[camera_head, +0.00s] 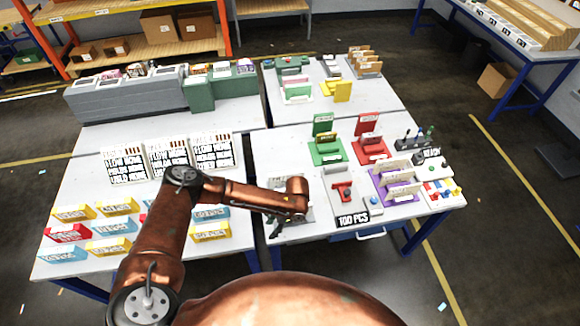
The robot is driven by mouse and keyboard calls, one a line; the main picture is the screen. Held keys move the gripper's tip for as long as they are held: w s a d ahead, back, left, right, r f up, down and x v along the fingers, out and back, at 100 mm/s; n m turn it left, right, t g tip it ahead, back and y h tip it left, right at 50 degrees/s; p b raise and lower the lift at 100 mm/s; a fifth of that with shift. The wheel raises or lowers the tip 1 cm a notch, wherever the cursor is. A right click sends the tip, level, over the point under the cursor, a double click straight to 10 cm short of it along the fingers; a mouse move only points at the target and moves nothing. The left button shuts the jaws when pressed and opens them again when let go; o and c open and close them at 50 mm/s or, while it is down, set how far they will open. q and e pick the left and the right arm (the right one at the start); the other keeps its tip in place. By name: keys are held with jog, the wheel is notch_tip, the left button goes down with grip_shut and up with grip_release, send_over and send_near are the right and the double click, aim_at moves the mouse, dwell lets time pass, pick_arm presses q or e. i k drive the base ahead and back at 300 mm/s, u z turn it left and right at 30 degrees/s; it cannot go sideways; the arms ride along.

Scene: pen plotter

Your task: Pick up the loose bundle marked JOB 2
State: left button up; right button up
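My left arm reaches in from the lower left, and its copper forearm runs right across the table. My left gripper (276,228) points down near the table's front edge, over or beside a small grey fixture (301,214). The gripper is dark and small, and the arm partly covers the fixture. I cannot tell whether its fingers are open or shut. No label reading JOB 2 is legible, so I cannot tell which item is the bundle. Small colored labeled blocks (210,232) lie left of the gripper. My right gripper is not in view.
Printed boards (212,150) stand behind my arm.

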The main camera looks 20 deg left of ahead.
aim_at(279, 179)
jog(key=i, duration=1)
